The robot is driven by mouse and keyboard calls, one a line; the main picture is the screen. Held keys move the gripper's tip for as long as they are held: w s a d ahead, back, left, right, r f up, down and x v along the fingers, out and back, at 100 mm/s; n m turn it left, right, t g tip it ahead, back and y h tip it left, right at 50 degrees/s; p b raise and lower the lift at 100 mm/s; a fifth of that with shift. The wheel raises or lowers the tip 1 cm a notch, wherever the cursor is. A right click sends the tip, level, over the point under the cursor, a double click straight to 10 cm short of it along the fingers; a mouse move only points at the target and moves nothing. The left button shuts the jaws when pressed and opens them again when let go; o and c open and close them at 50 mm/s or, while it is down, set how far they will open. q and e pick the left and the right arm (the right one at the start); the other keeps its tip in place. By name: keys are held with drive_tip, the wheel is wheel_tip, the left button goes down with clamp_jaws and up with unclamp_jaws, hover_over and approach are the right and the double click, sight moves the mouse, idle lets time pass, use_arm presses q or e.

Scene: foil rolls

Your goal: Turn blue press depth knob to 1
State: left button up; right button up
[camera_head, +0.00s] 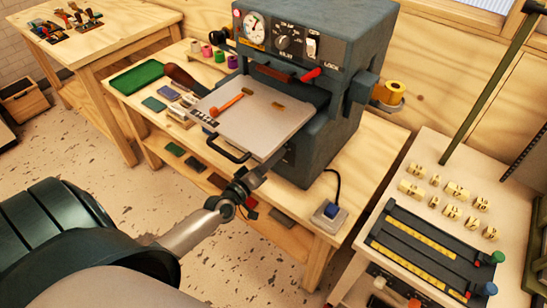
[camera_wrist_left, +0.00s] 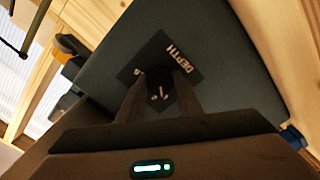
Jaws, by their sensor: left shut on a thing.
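The blue-grey press (camera_head: 330,125) stands on the wooden bench. In the left wrist view its side panel (camera_wrist_left: 215,50) carries a dark plate with the word DEPTH (camera_wrist_left: 178,58), seen tilted. A dark depth knob (camera_wrist_left: 158,90) with small pale marks sits between the fingers there. My left gripper (camera_head: 262,170) reaches the lower front of the press and is shut on the knob. The knob is hidden in the head view. The knob's setting is too dark and small to read. My right gripper is not in view.
A pale plate (camera_head: 262,112) with an orange-handled tool juts from the press above my left gripper. A black handle (camera_head: 230,150) hangs at its front. A corded switch box (camera_head: 328,214) lies on the bench at right. A side table (camera_head: 400,205) holds letter blocks.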

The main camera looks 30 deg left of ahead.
use_arm(q)
drive_tip(key=shift+n, duration=0.5)
drive_tip(key=o, duration=1)
drive_tip(key=shift+o, duration=0.2)
drive_tip(key=shift+s, duration=0.2)
drive_tip(key=s+a+b, duration=0.1)
drive_tip(key=s+b, duration=0.3)
drive_tip(key=s, duration=1.3)
drive_tip(key=shift+a+b, duration=0.15)
drive_tip(key=shift+b, duration=0.2)
drive_tip(key=shift+f, duration=0.15)
